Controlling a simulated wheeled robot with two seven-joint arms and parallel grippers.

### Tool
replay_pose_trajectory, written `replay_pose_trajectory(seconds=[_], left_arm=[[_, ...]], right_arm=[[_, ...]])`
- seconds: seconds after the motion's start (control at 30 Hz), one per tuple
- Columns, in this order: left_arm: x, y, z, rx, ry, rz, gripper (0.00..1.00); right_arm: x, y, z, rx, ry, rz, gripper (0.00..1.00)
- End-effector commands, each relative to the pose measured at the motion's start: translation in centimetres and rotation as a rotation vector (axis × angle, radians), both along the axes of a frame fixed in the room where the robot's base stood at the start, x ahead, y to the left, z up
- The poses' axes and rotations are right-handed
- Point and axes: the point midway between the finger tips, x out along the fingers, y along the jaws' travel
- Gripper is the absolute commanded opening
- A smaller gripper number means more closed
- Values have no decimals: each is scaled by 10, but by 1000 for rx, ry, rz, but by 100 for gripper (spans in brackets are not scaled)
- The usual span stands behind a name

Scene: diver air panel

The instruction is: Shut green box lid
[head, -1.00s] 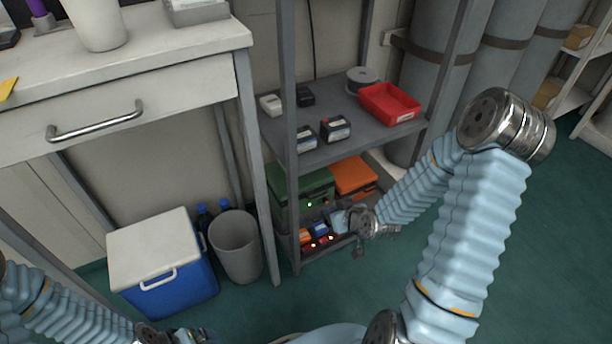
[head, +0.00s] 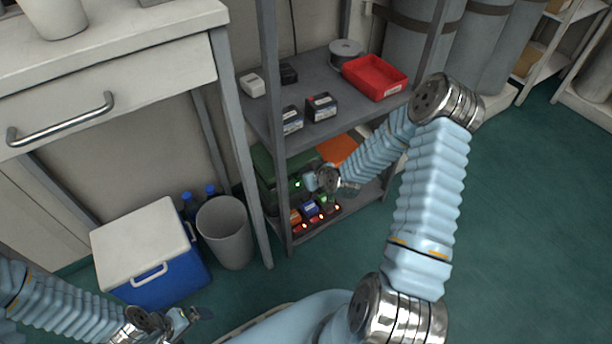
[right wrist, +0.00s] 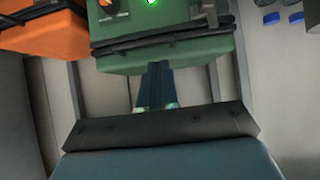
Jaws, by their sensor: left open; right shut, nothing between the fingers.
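The green box (head: 266,172) stands on the lower shelf of the grey rack, partly hidden by the upper shelf and a post. In the right wrist view the green box (right wrist: 190,57) fills the top middle, with a dark seam across it and a green light. I cannot tell how far its lid is open. My right gripper (head: 309,182) is shut and empty at the front of the box; its fingers (right wrist: 155,72) overlap the box's edge in the wrist view, and contact is unclear. My left gripper (head: 194,318) is open and empty, low at the bottom left.
An orange case (head: 338,150) is beside the green box. Small items with red lights (head: 312,216) lie in front. The upper shelf (head: 335,127) holds a red tray (head: 375,78). A bin (head: 225,235) and a cooler (head: 148,250) stand left. The floor at right is clear.

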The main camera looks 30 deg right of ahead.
Motion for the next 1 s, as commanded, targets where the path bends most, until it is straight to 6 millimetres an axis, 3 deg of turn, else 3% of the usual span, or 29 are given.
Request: replay_pose_trajectory(seconds=[0.2,0.53,0.8,1.0], left_arm=[[0,0,-2,-1,1,0,100],[0,0,-2,-1,1,0,100],[-1,-2,-29,-6,5,-4,100],[-1,-3,-28,-7,6,-5,100]], right_arm=[[2,0,-14,0,-2,0,0],[2,0,-15,0,-2,0,0],[1,0,-40,-1,-2,0,0],[0,0,-41,1,4,-1,0]])
